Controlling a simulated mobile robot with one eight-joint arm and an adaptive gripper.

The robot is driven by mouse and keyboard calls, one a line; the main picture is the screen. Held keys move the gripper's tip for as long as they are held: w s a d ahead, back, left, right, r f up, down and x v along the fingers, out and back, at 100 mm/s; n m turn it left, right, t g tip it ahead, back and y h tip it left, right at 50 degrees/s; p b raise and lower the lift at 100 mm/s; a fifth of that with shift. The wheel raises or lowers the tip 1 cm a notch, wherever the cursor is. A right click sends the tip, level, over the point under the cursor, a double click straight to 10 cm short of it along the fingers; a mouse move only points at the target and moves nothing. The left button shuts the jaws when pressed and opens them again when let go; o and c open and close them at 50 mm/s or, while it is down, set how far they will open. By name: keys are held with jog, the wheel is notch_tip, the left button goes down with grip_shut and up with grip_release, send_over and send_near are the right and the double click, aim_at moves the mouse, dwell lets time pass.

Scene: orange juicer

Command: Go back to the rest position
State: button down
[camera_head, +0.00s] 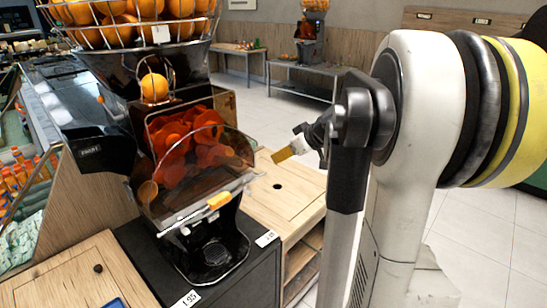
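My arm stands at the right of the head view, with its large white link upright and a dark joint bending down in front. My gripper (290,149) points left, to the right of the juicer and apart from it in the picture. Its end looks tan-yellow, and part of it is hidden behind my arm. It is too small to tell whether the fingers are open or shut. The orange juicer (205,160) stands at the left centre.
A wooden counter (285,200) with a dark hole lies right of the juicer, below my gripper. A dark stand (255,268) holds the juicer. A chilled display with bottles (20,175) is at the left. Tables and another juicer (310,40) stand behind. Tiled floor is open at the right.

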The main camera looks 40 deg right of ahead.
jog(key=p+v, duration=0.1)
jog(key=v, duration=0.3)
jog(key=shift+s+r, duration=0.15)
jog(key=shift+s, duration=0.15)
jog(key=s+a+f+g+b, duration=0.1)
jog(key=s+a+f, duration=0.1)
jog(key=a, duration=0.9)
jog(key=s+a+f+g+b, duration=0.1)
jog(key=s+a+b, duration=0.1)
jog(key=a, duration=1)
jog(key=s+a+f, duration=0.3)
jog(key=s+a, duration=0.2)
jog(key=s+a+f+m+h+b, duration=0.1)
jog(key=s+a+f, duration=0.2)
jog(key=s+a, duration=0.2)
jog(key=shift+a+f, duration=0.2)
jog(key=shift+a, duration=0.4)
